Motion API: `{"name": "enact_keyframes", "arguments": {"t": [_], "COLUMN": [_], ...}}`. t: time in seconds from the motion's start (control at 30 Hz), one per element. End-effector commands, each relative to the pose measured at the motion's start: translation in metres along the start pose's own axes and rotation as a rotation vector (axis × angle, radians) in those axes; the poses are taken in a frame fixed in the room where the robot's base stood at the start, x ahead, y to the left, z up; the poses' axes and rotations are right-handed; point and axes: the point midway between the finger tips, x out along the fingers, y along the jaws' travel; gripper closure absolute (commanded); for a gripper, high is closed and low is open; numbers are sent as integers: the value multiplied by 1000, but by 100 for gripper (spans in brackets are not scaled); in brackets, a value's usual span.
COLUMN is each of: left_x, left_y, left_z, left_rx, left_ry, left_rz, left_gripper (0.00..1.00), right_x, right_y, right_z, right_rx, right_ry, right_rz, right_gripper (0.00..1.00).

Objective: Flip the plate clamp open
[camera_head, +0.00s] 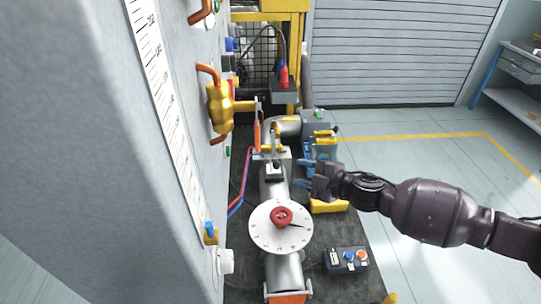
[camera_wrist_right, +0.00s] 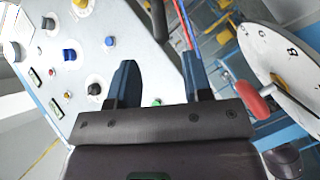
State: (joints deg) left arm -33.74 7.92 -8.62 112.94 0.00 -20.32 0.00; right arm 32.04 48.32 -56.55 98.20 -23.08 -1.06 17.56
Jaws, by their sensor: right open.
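My left gripper is not in view.
A white numbered dial (camera_head: 262,234) with a red knob (camera_head: 282,216) stands nearer on the pipe; the dial also shows in the wrist view (camera_wrist_right: 278,60). A yellow block (camera_head: 328,206) lies below my gripper. A button box (camera_head: 345,260) is at front right. A grey panel wall fills the left.

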Motion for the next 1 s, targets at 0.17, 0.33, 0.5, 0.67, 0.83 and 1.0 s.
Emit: {"name": "enact_keyframes", "arguments": {"t": [0.17, 0.33, 0.5, 0.67, 0.83, 1.0], "left_x": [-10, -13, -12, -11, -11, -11], "left_y": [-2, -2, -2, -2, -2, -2], "left_z": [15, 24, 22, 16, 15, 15], "left_rx": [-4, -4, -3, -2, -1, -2], "left_ry": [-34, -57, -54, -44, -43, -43], "left_rz": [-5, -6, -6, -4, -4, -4], "left_gripper": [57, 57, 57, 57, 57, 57], "right_x": [22, 51, 78, 95, 103, 105], "right_y": [1, 1, 1, 1, 1, 0], "right_z": [-2, -2, -2, -1, -1, -1], "right_rx": [2, 2, 2, 2, 2, 2], "right_ry": [2, 2, 2, 1, 0, 0], "right_rz": [1, 2, 2, 2, 2, 2], "right_gripper": [55, 55, 55, 55, 55, 55]}}
